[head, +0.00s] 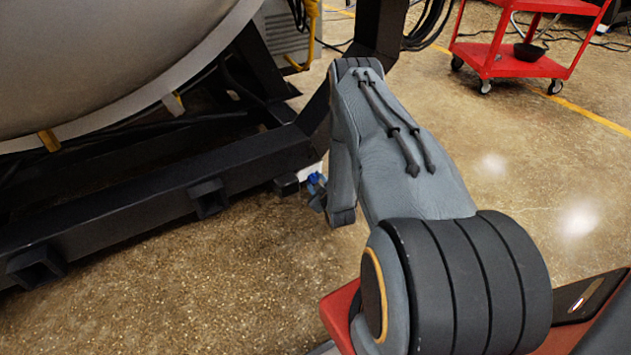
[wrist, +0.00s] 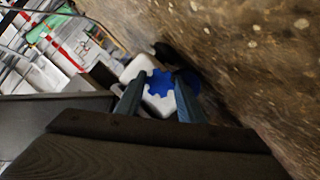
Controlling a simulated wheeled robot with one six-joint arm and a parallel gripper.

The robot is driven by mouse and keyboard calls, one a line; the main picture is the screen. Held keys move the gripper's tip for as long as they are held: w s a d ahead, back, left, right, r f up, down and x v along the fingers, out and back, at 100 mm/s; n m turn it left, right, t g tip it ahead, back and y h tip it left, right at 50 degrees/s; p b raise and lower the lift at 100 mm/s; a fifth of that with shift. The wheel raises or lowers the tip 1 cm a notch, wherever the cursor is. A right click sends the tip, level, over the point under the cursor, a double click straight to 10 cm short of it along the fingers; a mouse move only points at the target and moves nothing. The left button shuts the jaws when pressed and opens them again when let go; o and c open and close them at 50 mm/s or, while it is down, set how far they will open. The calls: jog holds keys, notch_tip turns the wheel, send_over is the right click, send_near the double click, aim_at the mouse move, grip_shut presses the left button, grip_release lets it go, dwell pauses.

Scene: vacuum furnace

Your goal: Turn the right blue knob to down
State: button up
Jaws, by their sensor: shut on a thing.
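A blue knob (wrist: 158,83) with a scalloped edge sits against a white body (wrist: 138,68) in the wrist view. My gripper (wrist: 159,90) has one finger on each side of this knob and is shut on it. A second, darker blue round part (wrist: 192,79) shows beside the right finger, partly hidden by it. In the head view, a small patch of the blue knob (head: 314,178) shows low beside the black frame, at the end of my arm. My arm hides most of the area there. Which way the knob points cannot be told.
The black steel frame (head: 150,200) of the furnace runs along the left, under the large grey vessel (head: 100,60). A red cart (head: 500,62) stands at the back right. The floor in front of the frame (head: 220,300) is clear.

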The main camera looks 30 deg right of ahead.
jog(key=shift+d+r+m+g+y+p, duration=0.15)
jog(key=shift+m+g+y+p, duration=0.15)
jog(key=shift+m+y+p, duration=1)
jog(key=shift+m+p, duration=0.25)
jog(key=shift+m, duration=0.35)
jog(key=m+y, duration=0.2)
jog(key=m, duration=0.1)
jog(key=shift+d+f+m+y, duration=0.15)
jog(key=shift+f+m+y, duration=0.05)
jog(key=shift+m+y, duration=0.1)
jog(key=m+y+b, duration=0.1)
jog(key=m, duration=0.1)
jog(key=m+y+b, duration=0.1)
jog(key=m+b, duration=0.1)
jog(key=shift+d+f+y+b, duration=0.1)
jog(key=shift+f+y+b, duration=0.1)
jog(key=shift+y+b, duration=0.15)
jog(key=m+t+y+b, duration=0.1)
jog(key=m+b, duration=0.1)
jog(key=m, duration=0.1)
jog(key=shift+m+t, duration=0.3)
jog(key=shift+m+t+y+b, duration=0.3)
jog(key=shift+m+y+b, duration=0.15)
jog(key=shift+m+b, duration=0.35)
jog(key=shift+r, duration=0.1)
jog(key=o, duration=1.1)
jog(key=shift+c, duration=0.2)
